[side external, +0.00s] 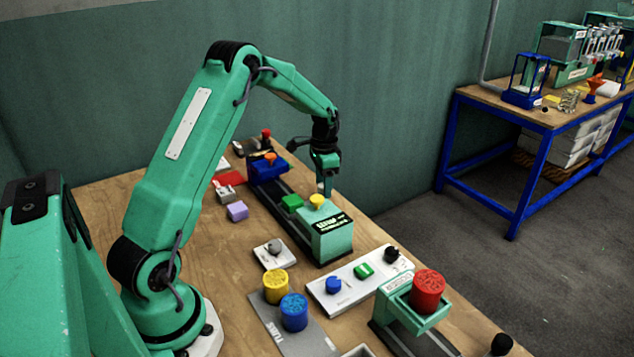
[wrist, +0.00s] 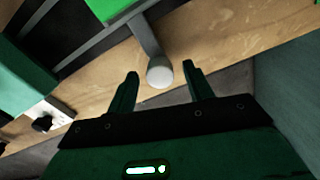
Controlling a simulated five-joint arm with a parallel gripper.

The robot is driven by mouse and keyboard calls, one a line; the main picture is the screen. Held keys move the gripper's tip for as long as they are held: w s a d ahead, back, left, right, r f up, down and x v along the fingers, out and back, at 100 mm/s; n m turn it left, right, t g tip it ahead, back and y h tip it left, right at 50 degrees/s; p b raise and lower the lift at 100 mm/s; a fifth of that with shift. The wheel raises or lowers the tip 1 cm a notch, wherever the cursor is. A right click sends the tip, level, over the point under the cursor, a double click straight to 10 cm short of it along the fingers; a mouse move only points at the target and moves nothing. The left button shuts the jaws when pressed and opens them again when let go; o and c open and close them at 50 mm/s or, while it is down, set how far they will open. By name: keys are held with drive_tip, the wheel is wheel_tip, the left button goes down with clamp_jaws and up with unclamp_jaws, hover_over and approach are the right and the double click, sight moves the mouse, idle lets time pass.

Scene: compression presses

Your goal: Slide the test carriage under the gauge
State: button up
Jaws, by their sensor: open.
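A bright green carriage block (side external: 292,202) sits on a dark rail between a blue stand and a teal display box (side external: 333,238). In the wrist view, the block (wrist: 112,8) has a grey bar leading to a round whitish knob (wrist: 159,72). My gripper (wrist: 160,77) is open, with a finger to either side of the knob and gaps showing. In the side view my gripper (side external: 326,184) is low at the rail's right side.
The blue stand (side external: 267,172) with an orange top is at the rail's far end. Nearer are a white panel (side external: 347,291) with several knobs, yellow (side external: 275,286) and blue (side external: 294,312) cylinders, and a red cylinder (side external: 427,290) on a press. A purple block (side external: 237,211) lies left of the rail.

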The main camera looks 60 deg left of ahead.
clamp_jaws()
drive_tip(key=d, duration=1.2)
drive_tip(key=shift+d, duration=0.35)
unclamp_jaws()
drive_tip(key=shift+a, duration=0.1)
wheel_tip(320, 180, up, 8)
idle(0.4)
